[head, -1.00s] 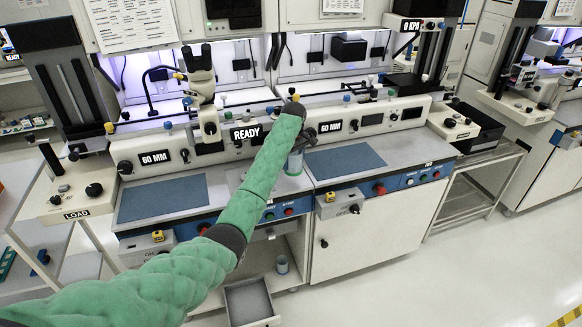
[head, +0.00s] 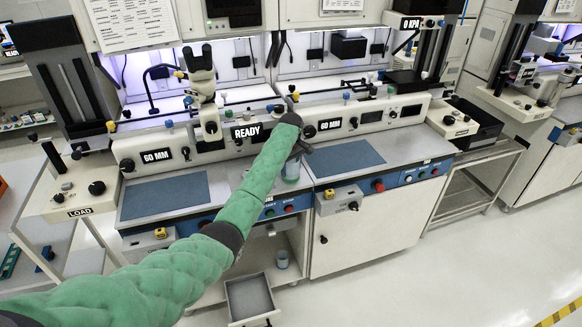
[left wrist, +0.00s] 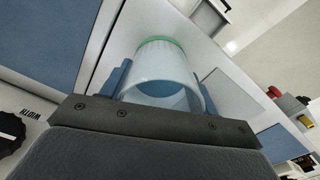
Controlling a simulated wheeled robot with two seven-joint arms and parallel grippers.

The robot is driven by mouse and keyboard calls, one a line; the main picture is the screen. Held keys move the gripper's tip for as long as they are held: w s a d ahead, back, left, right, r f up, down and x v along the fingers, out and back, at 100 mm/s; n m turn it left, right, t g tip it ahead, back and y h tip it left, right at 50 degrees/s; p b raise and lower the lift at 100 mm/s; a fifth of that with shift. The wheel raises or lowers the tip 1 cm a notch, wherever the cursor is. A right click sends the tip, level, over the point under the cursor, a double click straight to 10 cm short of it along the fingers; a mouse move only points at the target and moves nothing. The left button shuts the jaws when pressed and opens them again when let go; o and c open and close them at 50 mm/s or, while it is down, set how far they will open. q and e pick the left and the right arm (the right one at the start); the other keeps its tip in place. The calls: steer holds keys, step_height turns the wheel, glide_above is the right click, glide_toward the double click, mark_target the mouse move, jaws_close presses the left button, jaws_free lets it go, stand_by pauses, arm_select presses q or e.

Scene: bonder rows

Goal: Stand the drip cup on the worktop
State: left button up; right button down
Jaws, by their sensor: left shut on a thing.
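The drip cup (head: 291,170) is a pale translucent cup with a green band at its lower end. My left gripper (head: 297,152) is shut on it and holds it about upright over the front part of the worktop (head: 233,178), between the two blue mats. I cannot tell whether its base touches the worktop. In the left wrist view the cup (left wrist: 165,62) sits between the blue fingers, its open mouth toward the camera and the green band at the far end. My right gripper is not in view.
Blue mats (head: 163,198) (head: 345,158) lie left and right of the cup. A panel with knobs and a READY sign (head: 246,132) stands behind. An open drawer (head: 250,297) juts out low in front.

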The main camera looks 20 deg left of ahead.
arm_select(q)
steer(key=o, duration=1)
steer(key=shift+f, duration=0.1)
steer(key=shift+o, duration=0.4)
